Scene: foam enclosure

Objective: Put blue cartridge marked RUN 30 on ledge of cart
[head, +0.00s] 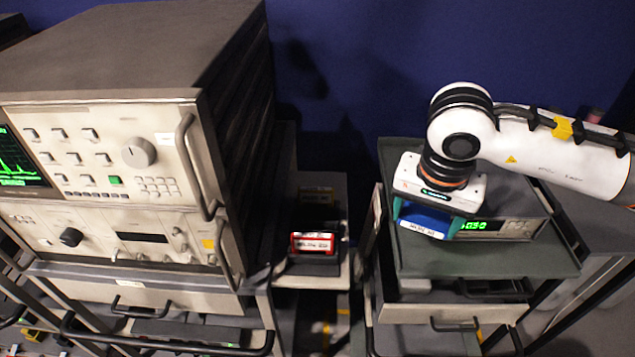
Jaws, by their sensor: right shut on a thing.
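My right gripper (428,220) comes in from the right and points down, its teal fingers shut on a blue cartridge (424,217). The cartridge has a white label on its front edge, with print too small to read surely. The gripper holds it over the dark green top of the right cart (430,262), in front of a small instrument. I cannot tell whether the cartridge touches anything below. A narrow pale ledge (296,281) lies between the left cart (200,301) and the right cart. My left gripper is not in view.
A red cartridge (312,243) with a white label sits on the ledge. A large beige instrument (100,150) fills the left cart. A small instrument with a green display (505,229) stands on the right cart. A dark gap separates the ledge from the right cart.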

